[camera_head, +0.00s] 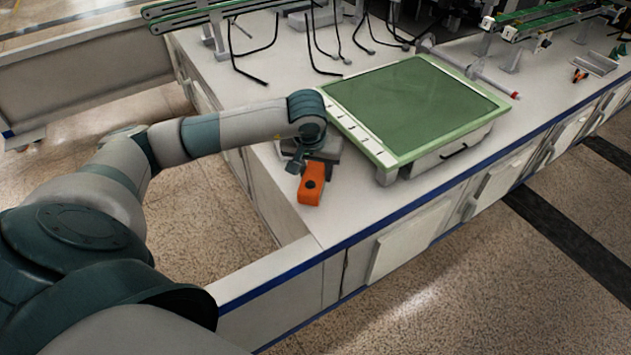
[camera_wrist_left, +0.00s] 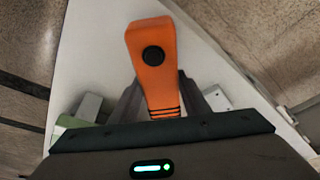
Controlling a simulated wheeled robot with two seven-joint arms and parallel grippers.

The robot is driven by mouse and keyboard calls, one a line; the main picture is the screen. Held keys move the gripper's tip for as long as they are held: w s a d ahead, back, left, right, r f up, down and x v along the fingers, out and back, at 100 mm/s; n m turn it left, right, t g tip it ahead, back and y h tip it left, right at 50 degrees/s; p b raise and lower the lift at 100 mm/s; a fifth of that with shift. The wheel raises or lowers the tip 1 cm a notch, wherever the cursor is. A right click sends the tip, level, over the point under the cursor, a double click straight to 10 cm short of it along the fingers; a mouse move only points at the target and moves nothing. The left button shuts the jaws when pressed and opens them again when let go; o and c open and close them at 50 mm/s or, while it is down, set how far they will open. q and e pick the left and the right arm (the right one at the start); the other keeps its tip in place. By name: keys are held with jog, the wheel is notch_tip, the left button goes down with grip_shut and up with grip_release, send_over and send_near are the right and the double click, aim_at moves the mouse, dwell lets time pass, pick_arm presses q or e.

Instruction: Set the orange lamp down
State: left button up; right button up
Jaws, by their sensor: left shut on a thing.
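The orange lamp (camera_head: 311,186) shows at the left part of the white worktop in the head view, near its left edge. It has a round black spot on its orange face. In the left wrist view the lamp (camera_wrist_left: 152,58) points away from my gripper, its near end between the two fingers. My left gripper (camera_head: 301,165) is shut on the lamp. I cannot tell whether the lamp touches the worktop. My right gripper is not in view.
A green-topped panel unit (camera_head: 420,105) stands on the worktop (camera_head: 350,215), right of the lamp. Black bent rods (camera_head: 250,60) stand behind. A grey block lies partly hidden beside my gripper. The worktop in front of the lamp is clear, up to the blue-trimmed edge.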

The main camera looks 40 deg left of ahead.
pick_arm(q)
jog(key=shift+f, duration=2)
jog(key=shift+f, duration=0.1)
jog(key=o, duration=1.2)
jog(key=v, duration=1.2)
jog(key=shift+d, duration=0.1)
jog(key=shift+o, duration=0.4)
